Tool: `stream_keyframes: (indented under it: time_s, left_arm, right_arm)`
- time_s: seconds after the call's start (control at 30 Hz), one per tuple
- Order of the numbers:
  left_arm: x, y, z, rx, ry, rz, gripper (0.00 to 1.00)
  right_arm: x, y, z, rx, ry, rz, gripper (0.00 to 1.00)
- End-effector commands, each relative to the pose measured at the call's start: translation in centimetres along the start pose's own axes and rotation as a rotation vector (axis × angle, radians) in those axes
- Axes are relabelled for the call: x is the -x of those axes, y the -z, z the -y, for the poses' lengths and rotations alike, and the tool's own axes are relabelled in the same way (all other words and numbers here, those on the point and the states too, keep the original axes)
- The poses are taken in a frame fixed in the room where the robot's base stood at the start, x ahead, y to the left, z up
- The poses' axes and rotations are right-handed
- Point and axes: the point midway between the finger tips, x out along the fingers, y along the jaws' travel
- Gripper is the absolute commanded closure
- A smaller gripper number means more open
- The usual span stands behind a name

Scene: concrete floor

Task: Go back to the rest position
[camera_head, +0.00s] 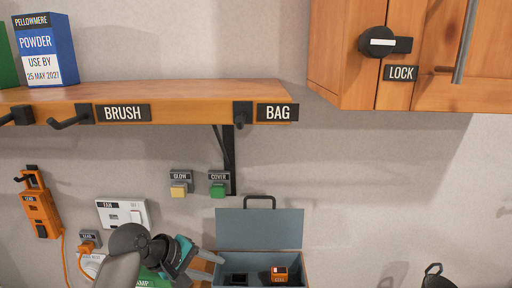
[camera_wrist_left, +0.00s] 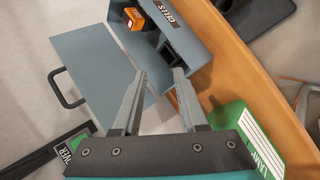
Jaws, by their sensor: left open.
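My left gripper (camera_head: 205,264) comes in from the lower left in the head view. Its two fingers are apart and nothing is between them; they also show in the left wrist view (camera_wrist_left: 160,78). The fingers point toward a grey-blue metal box (camera_head: 260,228) with its lid raised. In the head view the fingertips are left of the box's opening. An orange block (camera_head: 280,274) lies inside the box, and it also shows in the left wrist view (camera_wrist_left: 134,18). My right gripper is not in view.
A wooden shelf (camera_head: 180,95) with hooks holds a blue powder box (camera_head: 45,50). A cabinet (camera_head: 340,60) hangs at the upper right. Yellow (camera_head: 179,190) and green (camera_head: 218,190) buttons are on the wall. A green box (camera_wrist_left: 245,135) stands near the gripper.

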Motion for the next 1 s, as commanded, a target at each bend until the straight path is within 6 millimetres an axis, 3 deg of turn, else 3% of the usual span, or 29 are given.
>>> stream_keyframes:
  time_s: [0.03,0.23,0.5,0.7,1.0]
  left_arm:
    - [-0.5,-1.3,2.4,-0.062,0.04,-0.009,0.58]
    - [-0.8,-5.9,10.1,-0.334,0.19,-0.04,0.58]
    - [2.2,-11.9,18.4,-0.673,0.381,-0.032,0.58]
    - [4.9,-14.8,21.7,-0.839,0.478,-0.01,0.58]
    - [8.6,-17.6,24.5,-1.001,0.582,0.03,0.58]
  right_arm:
    - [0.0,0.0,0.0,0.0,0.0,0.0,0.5]
    - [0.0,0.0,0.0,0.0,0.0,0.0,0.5]
    - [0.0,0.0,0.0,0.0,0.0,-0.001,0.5]
    - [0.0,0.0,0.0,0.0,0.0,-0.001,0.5]
    - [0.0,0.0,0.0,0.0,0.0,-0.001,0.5]
